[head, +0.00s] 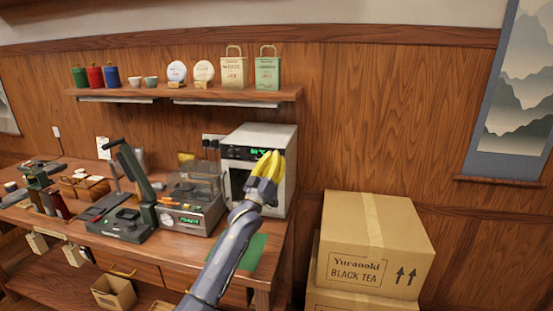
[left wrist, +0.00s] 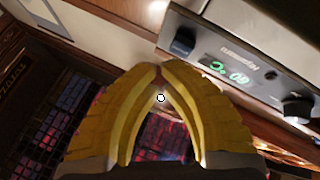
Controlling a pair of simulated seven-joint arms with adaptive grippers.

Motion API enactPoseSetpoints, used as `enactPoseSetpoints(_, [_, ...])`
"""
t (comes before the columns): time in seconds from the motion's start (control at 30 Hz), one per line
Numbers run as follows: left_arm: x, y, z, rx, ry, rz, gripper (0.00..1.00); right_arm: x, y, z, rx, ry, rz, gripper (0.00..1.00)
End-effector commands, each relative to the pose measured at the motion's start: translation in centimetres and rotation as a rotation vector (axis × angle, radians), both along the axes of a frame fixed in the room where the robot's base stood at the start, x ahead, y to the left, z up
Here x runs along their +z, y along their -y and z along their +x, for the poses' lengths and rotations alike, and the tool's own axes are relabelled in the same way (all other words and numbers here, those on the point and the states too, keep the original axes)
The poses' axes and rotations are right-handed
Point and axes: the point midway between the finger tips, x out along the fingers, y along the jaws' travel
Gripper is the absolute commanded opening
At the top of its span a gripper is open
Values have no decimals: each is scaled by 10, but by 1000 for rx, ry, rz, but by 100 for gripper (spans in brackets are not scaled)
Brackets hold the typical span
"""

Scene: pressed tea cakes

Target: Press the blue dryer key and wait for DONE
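The dryer (head: 287,182) is a pale metal box with a dark front panel at the right end of the counter. Its green-lit display (head: 258,152) is too small to read in the head view. In the left wrist view a panel with green digits (left wrist: 228,75) shows tilted, with a dark bluish key or knob (left wrist: 182,42) and a black knob (left wrist: 297,108). I cannot tell for sure which is the blue key. My left gripper (head: 266,160) has yellow fingers, tips together and empty, just before the dryer's front; contact cannot be told. My right gripper is out of view.
A boxy device with a green display (head: 188,220) and a dark press (head: 135,205) stand left of the dryer. A wall shelf (head: 200,96) with tins, cups and bags hangs above. Cardboard boxes (head: 372,245) are stacked at the right.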

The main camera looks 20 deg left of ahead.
Motion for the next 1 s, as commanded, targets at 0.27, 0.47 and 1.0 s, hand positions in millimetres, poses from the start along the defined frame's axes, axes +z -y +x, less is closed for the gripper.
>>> enactPoseSetpoints(0.27, [0,0,7,0,-1,1,0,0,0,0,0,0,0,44])
enactPoseSetpoints(0.47, [0,0,8,0,0,0,0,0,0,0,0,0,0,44])
enactPoseSetpoints(1.0, [0,0,10,0,0,0,0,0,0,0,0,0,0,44])
